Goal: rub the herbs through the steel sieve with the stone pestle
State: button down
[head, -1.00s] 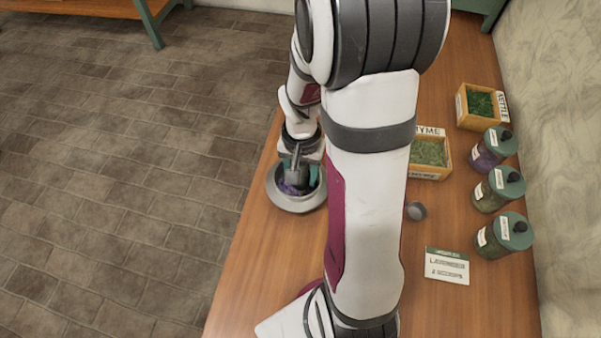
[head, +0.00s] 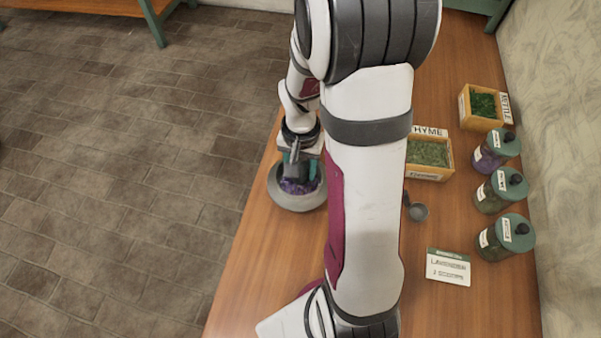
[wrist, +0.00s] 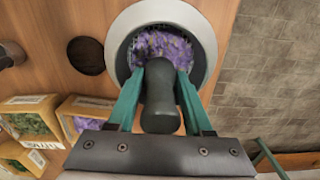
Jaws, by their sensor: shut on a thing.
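The grey round steel sieve (head: 296,205) stands near the left edge of the wooden table in the head view. Its wide pale rim also shows in the wrist view (wrist: 207,38). Purple herbs (wrist: 165,46) lie inside it. My gripper (wrist: 159,92) is over the sieve with its green fingers shut on the dark grey stone pestle (wrist: 160,105). The pestle points into the purple herbs; its tip is hidden, so contact is unclear. In the head view my gripper (head: 299,165) partly covers the sieve. Whether anything lies under the sieve is hidden.
A thyme box (head: 429,155), a nettle box (head: 482,105) and three lidded jars (head: 507,238) stand at the right. A grey scoop (head: 418,212) and a lavender card (head: 448,267) lie on the table. My arm hides the middle. A dark disc (wrist: 86,55) shows beside the sieve.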

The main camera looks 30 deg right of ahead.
aim_at(299, 160)
jog(key=shift+s+a, duration=0.3)
jog(key=shift+a, duration=0.35)
jog(key=shift+s+a, duration=0.25)
jog(key=shift+a, duration=0.35)
jog(key=shift+s+d, duration=0.2)
jog(key=shift+d, duration=0.45)
jog(key=shift+s+d, duration=0.15)
jog(key=shift+d, duration=0.5)
jog(key=shift+w+a, duration=0.8)
jog(key=shift+w, duration=0.25)
jog(key=shift+r, duration=3.7)
jog(key=shift+s+d+r, duration=0.25)
jog(key=shift+s+r, duration=0.4)
jog(key=shift+r, duration=0.05)
jog(key=shift+f, duration=4)
jog(key=shift+f, duration=0.4)
